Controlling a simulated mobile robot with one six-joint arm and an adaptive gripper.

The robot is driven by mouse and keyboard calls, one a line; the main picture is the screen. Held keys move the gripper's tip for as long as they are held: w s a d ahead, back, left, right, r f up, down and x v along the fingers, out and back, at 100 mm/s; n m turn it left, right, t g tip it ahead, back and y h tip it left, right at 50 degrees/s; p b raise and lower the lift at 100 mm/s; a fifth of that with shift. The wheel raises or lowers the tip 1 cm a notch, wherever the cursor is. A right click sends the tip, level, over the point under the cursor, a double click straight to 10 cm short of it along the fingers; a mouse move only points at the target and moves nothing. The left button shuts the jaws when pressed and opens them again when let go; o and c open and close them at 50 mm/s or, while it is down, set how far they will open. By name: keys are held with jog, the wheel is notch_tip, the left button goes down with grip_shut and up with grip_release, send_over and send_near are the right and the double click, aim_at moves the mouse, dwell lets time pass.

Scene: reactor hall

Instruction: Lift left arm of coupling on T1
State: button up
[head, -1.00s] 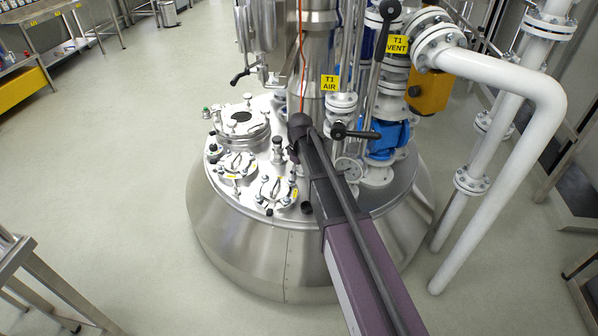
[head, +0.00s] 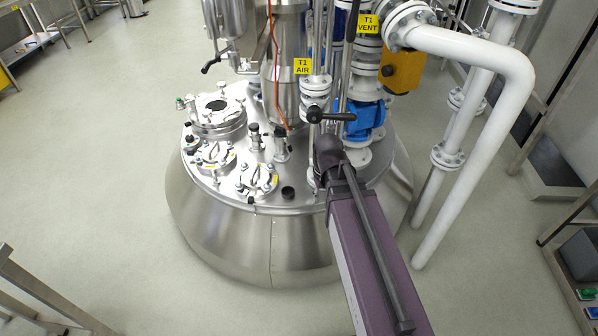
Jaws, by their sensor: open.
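The T1 vessel (head: 240,245) is a wide steel tank with a domed skirt and a flat lid, near the picture's middle. Small fittings with dark knobs stand on the lid: one at the left (head: 214,157), one at the front (head: 258,180), and short upright ones (head: 281,143) near the central column. I cannot tell which is the coupling, and its left arm is not clear. My purple arm reaches up from the bottom right to a dark joint over the lid's front right. My gripper is not seen; the joint or arm hides whatever lies beyond it.
A steel column (head: 283,75) and a black-handled valve (head: 330,115) rise close behind my arm. A blue valve body (head: 367,120) and thick white pipes (head: 480,150) crowd the right. A round hatch (head: 217,112) sits at the lid's left. Open floor (head: 90,150) lies left.

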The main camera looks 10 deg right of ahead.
jog(key=shift+m, duration=0.8)
jog(key=s, duration=0.1)
jog(key=s+d, duration=0.1)
jog(key=s, duration=0.1)
jog(key=shift+s+d, duration=0.3)
jog(key=shift+s, duration=0.05)
jog(key=shift+a, duration=0.15)
